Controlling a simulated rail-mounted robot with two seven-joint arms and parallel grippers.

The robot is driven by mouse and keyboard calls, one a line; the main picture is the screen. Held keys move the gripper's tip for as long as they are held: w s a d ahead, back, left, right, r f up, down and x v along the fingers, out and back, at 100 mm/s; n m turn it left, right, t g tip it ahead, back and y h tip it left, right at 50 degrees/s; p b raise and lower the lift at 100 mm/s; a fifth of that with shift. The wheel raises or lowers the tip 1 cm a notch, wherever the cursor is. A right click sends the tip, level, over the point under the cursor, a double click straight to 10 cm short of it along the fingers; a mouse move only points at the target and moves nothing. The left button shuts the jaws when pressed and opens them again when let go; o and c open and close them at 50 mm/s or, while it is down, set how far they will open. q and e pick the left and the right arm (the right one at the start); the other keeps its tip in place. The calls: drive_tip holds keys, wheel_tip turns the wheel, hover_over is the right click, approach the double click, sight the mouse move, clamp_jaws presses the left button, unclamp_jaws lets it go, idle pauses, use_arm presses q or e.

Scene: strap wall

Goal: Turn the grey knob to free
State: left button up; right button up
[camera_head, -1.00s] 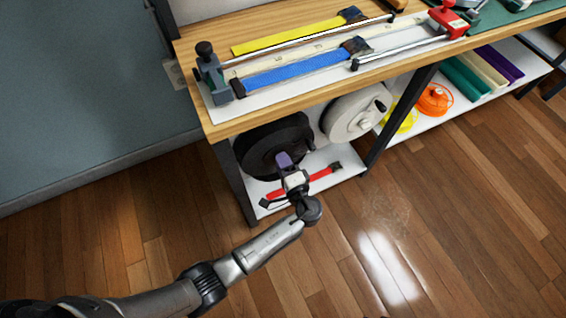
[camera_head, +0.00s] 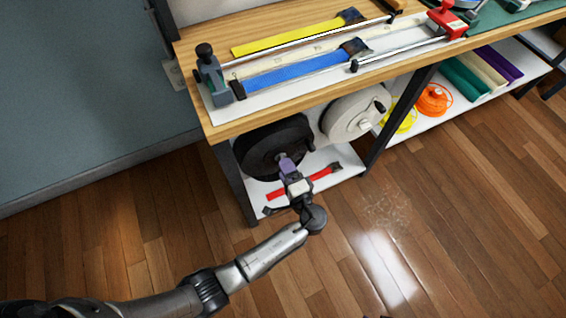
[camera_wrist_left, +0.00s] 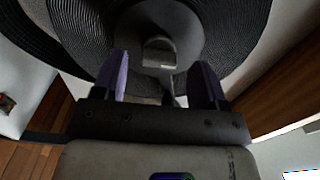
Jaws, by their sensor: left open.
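A black reel (camera_head: 258,150) stands on the shelf under the bench; it also fills much of the left wrist view (camera_wrist_left: 222,22). The grey knob (camera_wrist_left: 159,52) sits at the reel's centre in the left wrist view. In the head view my arm hides it. My left gripper (camera_head: 286,164) is in front of the reel, with its purple fingers (camera_wrist_left: 162,76) open. The fingers point at the reel, one on each side of the knob, with gaps between. I cannot tell whether the tips reach past the knob's front. My right gripper is not in view.
A white reel (camera_head: 350,113) stands right of the black one. A red strap (camera_head: 325,174) lies on the white shelf beside my gripper. The wooden bench top (camera_head: 222,126) overhangs above, and dark frame legs (camera_head: 238,190) stand at both sides. The floor in front is clear.

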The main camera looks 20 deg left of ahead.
use_arm(q)
drive_tip(key=v, duration=1.1)
drive_tip(key=shift+d+p, duration=0.2)
drive_tip(key=shift+p, duration=0.1)
drive_tip(key=shift+s, duration=0.15)
